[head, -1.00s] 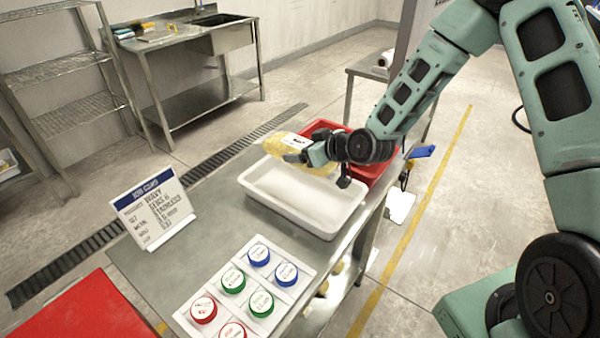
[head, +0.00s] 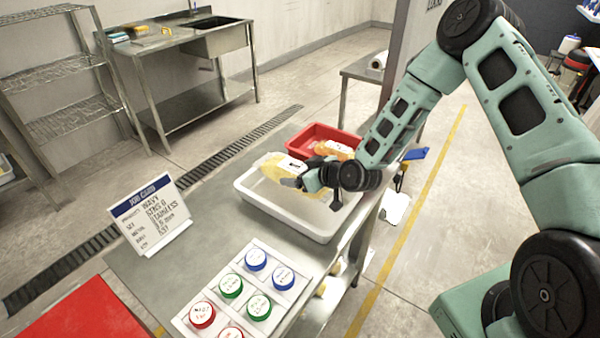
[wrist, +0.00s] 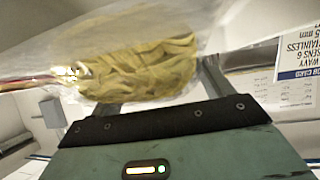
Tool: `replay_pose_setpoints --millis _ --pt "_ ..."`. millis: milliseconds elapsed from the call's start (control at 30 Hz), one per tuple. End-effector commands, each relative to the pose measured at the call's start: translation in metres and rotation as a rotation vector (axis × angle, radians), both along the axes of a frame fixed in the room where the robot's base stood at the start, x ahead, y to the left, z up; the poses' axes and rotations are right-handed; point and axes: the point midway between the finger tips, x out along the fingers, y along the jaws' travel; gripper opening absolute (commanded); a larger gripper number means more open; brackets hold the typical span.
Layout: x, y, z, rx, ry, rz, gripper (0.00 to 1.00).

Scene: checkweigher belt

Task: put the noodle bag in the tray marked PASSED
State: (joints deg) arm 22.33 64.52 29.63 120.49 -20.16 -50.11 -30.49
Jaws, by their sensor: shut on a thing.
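The noodle bag (head: 275,170) is a clear bag with yellow noodles and a white label. My gripper (head: 297,178) is shut on it and holds it over the white tray (head: 262,207). In the wrist view the bag (wrist: 140,65) fills the upper middle, with my gripper's fingers (wrist: 155,95) partly hidden behind it. I cannot tell from these views whether the bag touches the tray floor. A red tray (head: 297,143) stands just behind the white one and holds an orange bag (head: 335,150). No PASSED marking is readable on either tray.
A job card (head: 150,213) stands at the table's left. A white board with red, green and blue round pieces (head: 231,286) lies in front of the white tray. A red surface (head: 80,312) is at the lower left. The steel table (head: 185,240) is clear between them.

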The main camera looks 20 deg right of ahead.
Motion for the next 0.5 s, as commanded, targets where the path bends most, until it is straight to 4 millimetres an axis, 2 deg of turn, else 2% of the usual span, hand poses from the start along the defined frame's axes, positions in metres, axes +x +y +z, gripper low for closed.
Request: replay_pose_setpoints --millis 67,100,167,500 --pt "0.0005 0.0003 -0.0029 0.001 -0.003 0.001 0.34" --pt "0.0 -0.0001 -0.0033 0.0 0.0 0.0 0.85" --pt "-0.0001 -0.0001 -0.0025 0.0 0.0 0.0 1.0" --pt "-0.0001 0.0 0.0045 0.0 0.0 0.0 1.0"
